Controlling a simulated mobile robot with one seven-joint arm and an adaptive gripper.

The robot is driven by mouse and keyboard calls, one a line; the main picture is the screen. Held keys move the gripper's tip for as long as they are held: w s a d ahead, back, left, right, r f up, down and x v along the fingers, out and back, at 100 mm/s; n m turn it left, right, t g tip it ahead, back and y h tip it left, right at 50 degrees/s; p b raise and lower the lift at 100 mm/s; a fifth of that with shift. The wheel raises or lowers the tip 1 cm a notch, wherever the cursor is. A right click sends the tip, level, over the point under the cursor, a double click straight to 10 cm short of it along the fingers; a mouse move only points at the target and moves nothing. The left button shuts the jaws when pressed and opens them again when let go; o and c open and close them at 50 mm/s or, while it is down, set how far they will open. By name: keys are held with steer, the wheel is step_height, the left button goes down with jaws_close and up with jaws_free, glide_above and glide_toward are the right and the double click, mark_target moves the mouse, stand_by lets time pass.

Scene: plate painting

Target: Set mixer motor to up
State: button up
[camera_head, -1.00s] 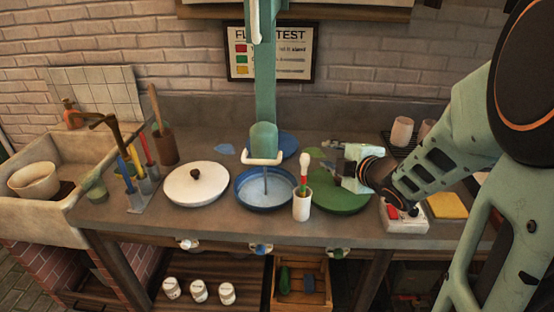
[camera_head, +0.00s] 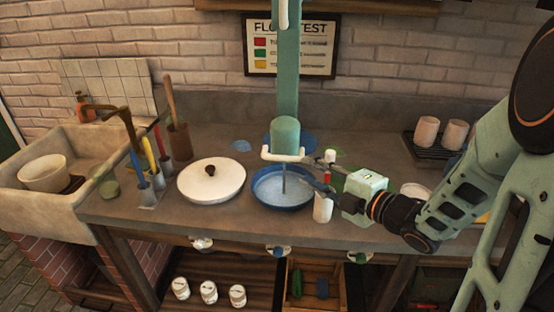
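The mixer motor (camera_head: 285,134) is a green rounded housing on a tall green column (camera_head: 289,85) at the back of the counter. A white bar handle (camera_head: 283,156) runs across its lower front. The motor hangs low, with its thin shaft reaching down into the blue pan (camera_head: 268,200). My gripper (camera_head: 310,173) points left, just right of the handle and over the pan's right edge. Its fingers look spread apart and empty. Contact with the handle cannot be made out. My gripper and arm partly hide the green disc behind.
A white cup (camera_head: 323,208) holding a red-tipped tool stands close in front of my gripper. A white lid (camera_head: 211,181) lies left of the pan. Upright tools and a sink (camera_head: 50,217) are farther left. Pink cups (camera_head: 426,132) stand on a rack at right.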

mark_target(286, 159)
steer(key=x, duration=1)
steer(key=shift+w+a, duration=0.2)
steer(key=shift+w, duration=0.1)
jaws_close()
